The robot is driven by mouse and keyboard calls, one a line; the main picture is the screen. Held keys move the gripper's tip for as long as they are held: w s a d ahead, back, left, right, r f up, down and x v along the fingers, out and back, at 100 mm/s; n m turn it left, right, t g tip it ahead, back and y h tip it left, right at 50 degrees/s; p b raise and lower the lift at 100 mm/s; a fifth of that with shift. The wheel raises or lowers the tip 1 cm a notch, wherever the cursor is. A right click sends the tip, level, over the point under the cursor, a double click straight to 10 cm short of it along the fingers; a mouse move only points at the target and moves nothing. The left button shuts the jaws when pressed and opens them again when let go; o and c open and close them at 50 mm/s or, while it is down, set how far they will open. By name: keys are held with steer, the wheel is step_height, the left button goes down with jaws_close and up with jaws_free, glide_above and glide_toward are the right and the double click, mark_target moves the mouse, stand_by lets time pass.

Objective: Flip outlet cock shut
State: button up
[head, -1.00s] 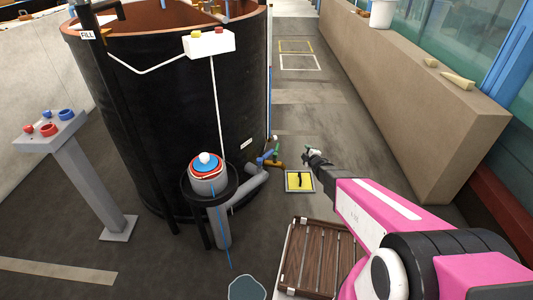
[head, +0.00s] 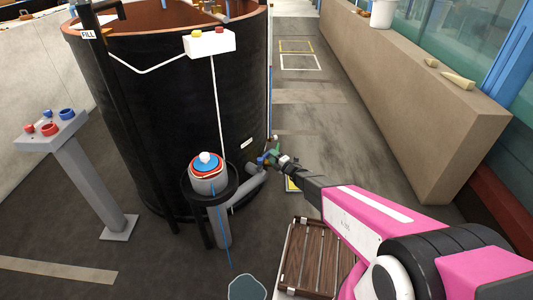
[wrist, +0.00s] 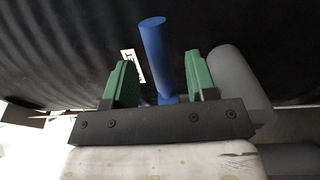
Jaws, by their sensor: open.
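The outlet cock has a blue lever handle (wrist: 155,50), which stands up between my fingers in the wrist view. In the head view its blue part (head: 262,158) shows beside the grey outlet pipe at the foot of the black tank, partly hidden by my gripper (head: 272,156). My gripper (wrist: 158,66) is open, with one green finger on each side of the lever. There is a visible gap on both sides, and the lever is not clasped. The lever's lower end is hidden behind the dark gripper body.
The black tank (head: 170,110) stands close behind the cock. The grey pipe (wrist: 240,85) lies just right of my fingers. A white label (wrist: 133,65) is partly covered.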

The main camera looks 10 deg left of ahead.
steer(key=x, duration=0.5)
jaws_close()
